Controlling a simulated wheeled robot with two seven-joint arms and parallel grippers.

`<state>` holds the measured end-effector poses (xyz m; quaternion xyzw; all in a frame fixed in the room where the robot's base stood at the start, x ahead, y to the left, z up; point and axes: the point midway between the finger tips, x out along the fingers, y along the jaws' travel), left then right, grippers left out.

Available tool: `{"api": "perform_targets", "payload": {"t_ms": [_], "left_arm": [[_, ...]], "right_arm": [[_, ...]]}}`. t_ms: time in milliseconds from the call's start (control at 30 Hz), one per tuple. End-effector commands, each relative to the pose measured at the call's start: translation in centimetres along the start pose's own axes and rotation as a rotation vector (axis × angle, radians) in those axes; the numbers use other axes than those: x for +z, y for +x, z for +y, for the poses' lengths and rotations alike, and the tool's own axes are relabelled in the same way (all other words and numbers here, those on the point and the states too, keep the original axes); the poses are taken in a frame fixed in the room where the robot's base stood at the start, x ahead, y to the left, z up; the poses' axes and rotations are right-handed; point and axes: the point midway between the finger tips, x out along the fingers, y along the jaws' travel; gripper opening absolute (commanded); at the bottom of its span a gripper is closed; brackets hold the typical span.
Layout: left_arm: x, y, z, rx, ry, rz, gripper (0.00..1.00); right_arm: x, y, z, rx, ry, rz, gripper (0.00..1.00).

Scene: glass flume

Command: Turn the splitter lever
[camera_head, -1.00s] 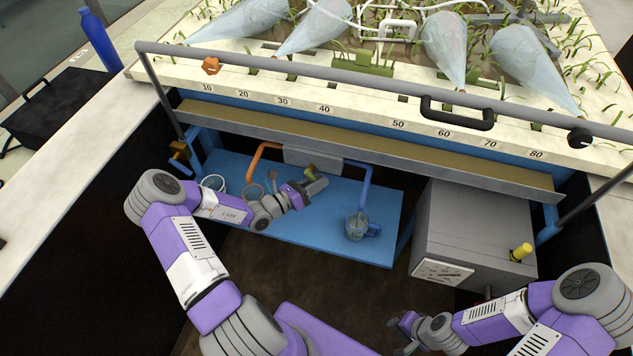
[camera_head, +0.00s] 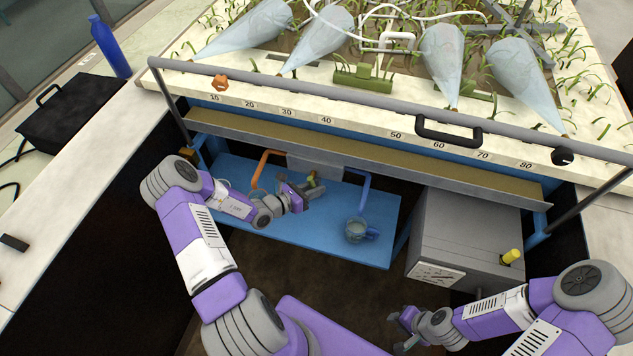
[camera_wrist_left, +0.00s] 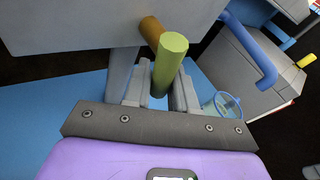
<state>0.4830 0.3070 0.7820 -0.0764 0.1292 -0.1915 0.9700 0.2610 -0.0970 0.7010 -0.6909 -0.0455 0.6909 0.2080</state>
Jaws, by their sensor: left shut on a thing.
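The splitter lever (camera_wrist_left: 169,62) is a yellow-green cylindrical handle on a brown stub that comes out of the grey splitter box (camera_wrist_left: 70,22). In the head view the lever (camera_head: 312,178) shows small at the front of the box (camera_head: 315,166). My left gripper (camera_wrist_left: 158,95) is shut on the lever, with one finger on each side of it. In the head view my left gripper (camera_head: 303,193) reaches in under the flume's front ledge. My right gripper (camera_head: 400,335) hangs low at the bottom right, away from the lever; its jaw opening is too small to tell.
An orange pipe (camera_head: 262,166) and a blue pipe (camera_head: 364,188) leave the box on either side. A glass mug (camera_head: 358,230) stands on the blue shelf (camera_head: 300,236) below the blue pipe. A grey cabinet (camera_head: 465,235) stands to the right. A rail (camera_head: 330,97) runs above.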

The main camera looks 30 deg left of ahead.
Motion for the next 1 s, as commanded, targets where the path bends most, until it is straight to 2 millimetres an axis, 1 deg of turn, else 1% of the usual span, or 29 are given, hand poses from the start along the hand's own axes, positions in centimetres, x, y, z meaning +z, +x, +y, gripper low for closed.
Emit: {"api": "perform_targets", "payload": {"t_ms": [33,300,533,967,1000], "left_arm": [[0.4,-0.1,0.0,0.008,0.026,0.020,0.00],[0.1,-0.4,0.5,0.051,0.139,0.099,0.00],[0.0,-0.6,0.8,0.068,0.182,0.128,0.00],[-0.1,-0.6,0.9,0.071,0.188,0.132,0.00],[-0.1,-0.6,0.9,0.071,0.188,0.132,0.32]], "right_arm": [[0.0,-0.9,-0.3,0.000,0.000,0.000,0.32],[0.1,-2.5,-0.9,0.000,0.000,0.000,0.32],[0.1,-2.9,-1.1,0.000,0.000,0.000,0.32],[0.1,-2.9,-1.1,0.000,0.000,0.000,0.32],[0.1,-2.9,-1.1,0.000,0.000,0.000,0.32]]}}
